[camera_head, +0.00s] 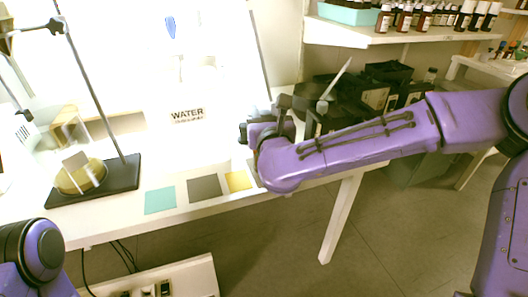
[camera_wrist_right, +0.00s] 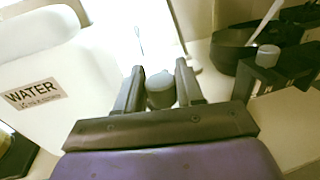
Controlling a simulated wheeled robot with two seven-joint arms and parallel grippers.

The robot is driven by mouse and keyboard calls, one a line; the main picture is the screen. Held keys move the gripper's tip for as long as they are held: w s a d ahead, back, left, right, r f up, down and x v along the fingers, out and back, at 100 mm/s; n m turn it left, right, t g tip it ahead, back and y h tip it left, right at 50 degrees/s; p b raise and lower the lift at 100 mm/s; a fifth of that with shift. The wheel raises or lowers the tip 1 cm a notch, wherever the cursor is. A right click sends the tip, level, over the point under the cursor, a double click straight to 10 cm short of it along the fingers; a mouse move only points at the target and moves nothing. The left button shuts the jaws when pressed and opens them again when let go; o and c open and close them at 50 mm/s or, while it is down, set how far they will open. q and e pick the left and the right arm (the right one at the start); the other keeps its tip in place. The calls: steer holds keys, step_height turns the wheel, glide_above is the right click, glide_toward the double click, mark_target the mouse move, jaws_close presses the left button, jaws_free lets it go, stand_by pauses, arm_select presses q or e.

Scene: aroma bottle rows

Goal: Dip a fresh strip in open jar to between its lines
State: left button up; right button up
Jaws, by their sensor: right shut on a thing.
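My right gripper (camera_head: 285,104) reaches in over the right end of the white bench. It is shut on a small grey rounded knob-like thing (camera_wrist_right: 160,88), seen between its two dark fingers in the right wrist view (camera_wrist_right: 160,84). What is below the knob is hidden. A pale, slanting strip-like stick (camera_head: 338,78) stands just right of the gripper; in the right wrist view it leans from a black dish (camera_wrist_right: 236,50). A dark block with a grey knob (camera_wrist_right: 268,56) is beside it. I cannot make out an open jar. My left gripper is out of view.
A white container labelled WATER (camera_head: 187,115) stands left of the gripper. Teal (camera_head: 160,200), grey (camera_head: 204,188) and yellow (camera_head: 238,181) squares lie along the bench front. A dark stand base (camera_head: 120,180) is at left. Brown bottles (camera_head: 404,20) line the upper right shelf.

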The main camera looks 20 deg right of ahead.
steer(key=shift+f+b, duration=1.2)
steer(key=shift+b, duration=0.05)
stand_by(0.8)
stand_by(0.8)
steer(key=shift+r+p, duration=2.1)
steer(key=shift+r, duration=0.9)
